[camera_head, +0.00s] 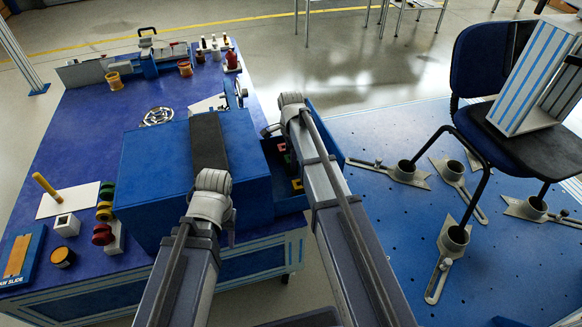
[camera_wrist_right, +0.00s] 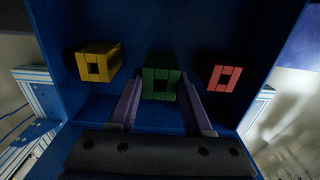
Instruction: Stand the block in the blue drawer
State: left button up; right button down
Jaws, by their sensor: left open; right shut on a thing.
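The blue drawer (camera_head: 312,198) is pulled out from the right side of the blue cabinet (camera_head: 150,165). In the right wrist view its wall shows too (camera_wrist_right: 250,85). My right gripper (camera_head: 272,130) reaches over the drawer.
A yellow block (camera_wrist_right: 97,62) and a red block (camera_wrist_right: 224,78) are in the drawer on either side of the green one, apart from it. Pegs, rings and small fixtures sit on the blue table (camera_head: 90,130). A chair (camera_head: 490,60) stands right.

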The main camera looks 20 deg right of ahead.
jog(key=shift+f+b, duration=0.95)
jog(key=shift+f, duration=0.4)
jog(key=shift+f, duration=0.15)
jog(key=shift+c, duration=1.7)
grip_release()
notch_tip(320, 180, up, 12)
jog(key=p, duration=1.2)
jog(key=shift+r, duration=0.2)
